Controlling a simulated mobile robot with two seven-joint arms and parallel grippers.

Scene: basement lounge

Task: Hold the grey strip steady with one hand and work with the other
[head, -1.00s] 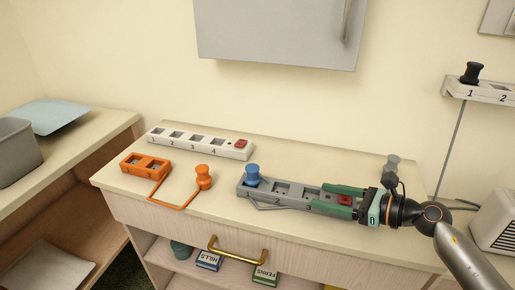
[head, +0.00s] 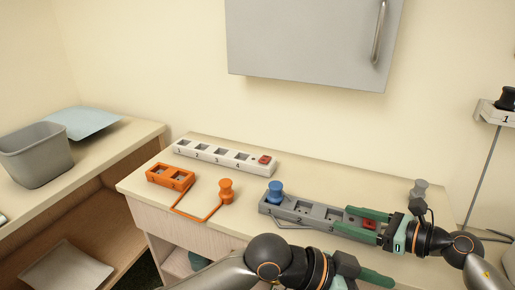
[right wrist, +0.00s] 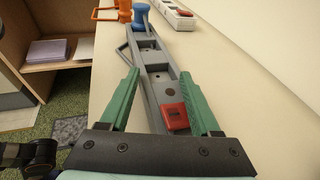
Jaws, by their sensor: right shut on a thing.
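The grey strip (head: 320,213) lies on the countertop, with numbered sockets and a red switch (head: 369,224) at its right end. A blue plug (head: 275,192) stands upright at the strip's left-end socket; it shows at the far end in the right wrist view (right wrist: 141,15). My right gripper (head: 367,223) is shut on the strip's right end, its green fingers along both long sides. My left gripper (head: 368,278) is at the bottom of the head view, in front of the strip and apart from it. Its fingers are partly cut off, so its opening is unclear.
A white strip (head: 218,157) lies behind, near the wall. An orange block (head: 170,176) joins an orange plug (head: 226,190) by a lead. A grey plug (head: 419,190) stands at the back right. A wall cabinet (head: 305,40) hangs above.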

